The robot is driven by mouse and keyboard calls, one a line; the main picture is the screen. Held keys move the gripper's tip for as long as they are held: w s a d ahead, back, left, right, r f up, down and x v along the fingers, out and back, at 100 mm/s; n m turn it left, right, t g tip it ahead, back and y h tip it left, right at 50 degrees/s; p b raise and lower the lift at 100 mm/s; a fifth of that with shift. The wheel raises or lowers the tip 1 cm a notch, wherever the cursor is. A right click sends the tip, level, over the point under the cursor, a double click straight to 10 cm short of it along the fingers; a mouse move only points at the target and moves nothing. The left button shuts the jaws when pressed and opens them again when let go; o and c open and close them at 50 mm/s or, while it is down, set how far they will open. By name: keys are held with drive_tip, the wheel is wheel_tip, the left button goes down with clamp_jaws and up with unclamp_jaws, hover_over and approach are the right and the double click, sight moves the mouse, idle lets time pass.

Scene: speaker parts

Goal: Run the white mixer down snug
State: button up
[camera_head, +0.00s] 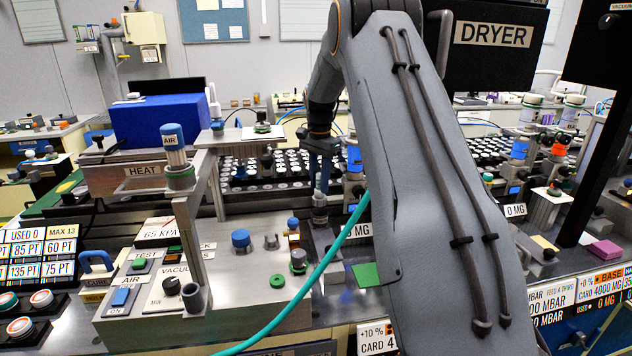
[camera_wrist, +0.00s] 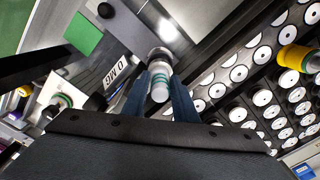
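The white mixer (camera_wrist: 160,82), a short pale cylinder with green rings, shows in the wrist view between the two dark blue fingers of my gripper (camera_wrist: 160,92). The fingers lie close along both its sides and look shut on it. Its far end meets a round grey collar, and I cannot tell whether it is seated. In the head view my gripper (camera_head: 320,178) points down over a small grey cylindrical holder (camera_head: 320,208) at the bench's back edge. My arm and fingers hide most of the mixer there.
A tray of many white-topped cartridges (camera_head: 268,170) lies just behind my gripper. A metal fixture with a blue-capped AIR cylinder (camera_head: 172,137) stands to the left. A teal hose (camera_head: 322,262) crosses the front.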

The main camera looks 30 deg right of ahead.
drive_tip(key=shift+w+m, duration=0.2)
drive_tip(key=shift+m, duration=0.7)
drive_tip(key=shift+c, duration=0.3)
drive_tip(key=shift+r, duration=0.1)
drive_tip(key=shift+a+m, duration=0.1)
drive_tip(key=shift+m, duration=0.7)
drive_tip(key=shift+w+m, duration=0.1)
drive_tip(key=shift+m, duration=0.8)
